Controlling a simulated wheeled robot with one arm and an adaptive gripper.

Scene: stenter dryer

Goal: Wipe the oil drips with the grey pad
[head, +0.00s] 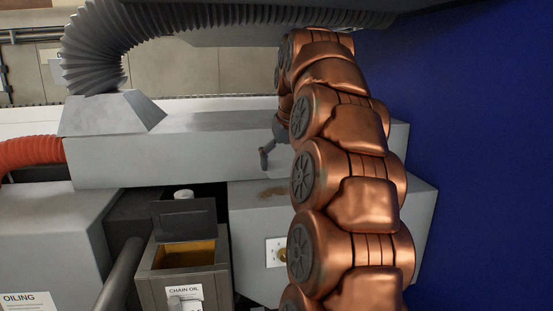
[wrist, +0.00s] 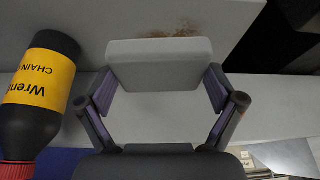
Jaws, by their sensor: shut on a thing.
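The grey pad (wrist: 160,66) is a pale rectangular block, held between the two fingers of my gripper (wrist: 160,88) in the wrist view. The oil drips (wrist: 174,33) show as a brown speckled stain on a grey surface just beyond the pad's far edge. In the head view the oil drips (head: 274,191) lie on top of a grey housing, left of my copper arm. Part of my gripper (head: 269,150) shows just above them, mostly hidden by the arm. I cannot tell whether the pad touches the surface.
A black bottle with a yellow chain oil label (wrist: 38,88) is close at the left in the wrist view. In the head view an open box labelled CHAIN OIL (head: 185,262) stands below left. A long grey duct (head: 180,150) runs behind the stain, and a blue wall (head: 465,150) is at right.

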